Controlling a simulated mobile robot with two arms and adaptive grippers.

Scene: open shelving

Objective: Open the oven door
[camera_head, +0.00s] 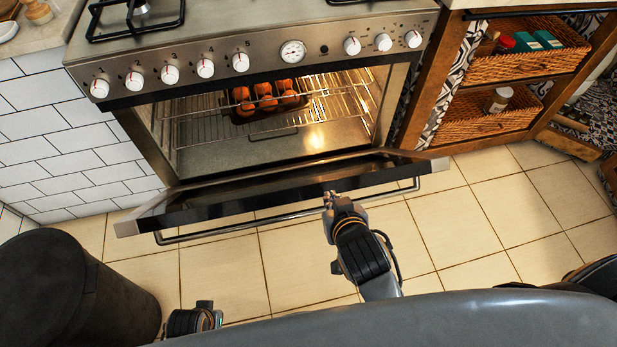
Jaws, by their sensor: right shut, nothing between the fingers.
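The oven door (270,190) is tilted far down and outward, so the lit oven inside (270,150) shows. A long metal bar handle (230,229) runs along the door's outer side. My right gripper (329,199) is shut and empty, at the door's outer edge beside the handle; I cannot tell if it touches. My left arm (195,318) shows only in part at the bottom left, and its fingers are not in view.
Inside the oven, a dark tray with orange-brown food (262,97) sits on a wire rack. A dark round bin (75,290) stands at the lower left. Wooden shelving with wicker baskets (490,125) stands at the right. The tiled floor (480,220) before it is clear.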

